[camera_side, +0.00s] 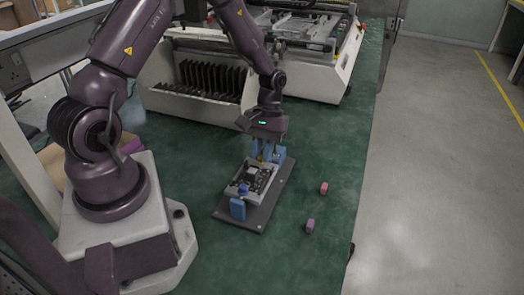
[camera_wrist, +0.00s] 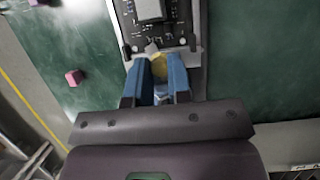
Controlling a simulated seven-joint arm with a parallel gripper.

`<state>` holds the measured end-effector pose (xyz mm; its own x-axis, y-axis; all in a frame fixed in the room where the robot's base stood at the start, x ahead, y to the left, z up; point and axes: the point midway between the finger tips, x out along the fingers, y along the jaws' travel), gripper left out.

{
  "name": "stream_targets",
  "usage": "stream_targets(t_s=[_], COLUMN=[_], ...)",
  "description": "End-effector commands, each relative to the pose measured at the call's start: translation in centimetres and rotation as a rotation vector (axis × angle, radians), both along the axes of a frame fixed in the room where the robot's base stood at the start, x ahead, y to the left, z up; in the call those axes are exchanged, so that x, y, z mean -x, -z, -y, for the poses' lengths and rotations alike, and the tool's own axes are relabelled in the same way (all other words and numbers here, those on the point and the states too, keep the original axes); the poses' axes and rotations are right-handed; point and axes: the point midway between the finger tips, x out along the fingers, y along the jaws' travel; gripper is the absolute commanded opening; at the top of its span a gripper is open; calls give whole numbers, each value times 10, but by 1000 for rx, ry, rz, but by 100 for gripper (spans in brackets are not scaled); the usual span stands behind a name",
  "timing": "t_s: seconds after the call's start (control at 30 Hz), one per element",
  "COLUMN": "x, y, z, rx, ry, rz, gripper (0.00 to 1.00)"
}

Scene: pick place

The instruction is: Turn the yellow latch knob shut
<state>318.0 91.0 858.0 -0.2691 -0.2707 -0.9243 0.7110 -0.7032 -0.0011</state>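The yellow latch knob (camera_wrist: 157,66) shows in the wrist view between the two blue fingers of my gripper (camera_wrist: 159,76), at the near end of the board fixture. The fingers appear closed against its sides, and they hide part of it. In the side view my gripper (camera_side: 266,152) points down at the far end of the fixture, and the knob is too small there to make out clearly. A circuit board (camera_side: 253,181) lies in a pale holder on the dark base plate (camera_side: 258,212). The board (camera_wrist: 155,30) also shows in the wrist view.
A blue block (camera_side: 237,208) stands at the fixture's front end. Two pink blocks (camera_side: 324,188) (camera_side: 310,226) lie on the green mat (camera_side: 335,150) to the right. A rack with dark slots (camera_side: 212,77) and a pale machine (camera_side: 310,50) stand behind. The mat right of the fixture is mostly clear.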

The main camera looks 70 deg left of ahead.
Motion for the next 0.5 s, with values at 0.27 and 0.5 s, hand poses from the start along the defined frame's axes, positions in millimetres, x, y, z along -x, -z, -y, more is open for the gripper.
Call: stream_targets(t_s=[0.27, 0.5], x=[-1, -1], y=[0, 0], z=[2, 1], rx=[0, 0], ry=[226, 282], rz=[-1, -1], gripper=[0, 0])
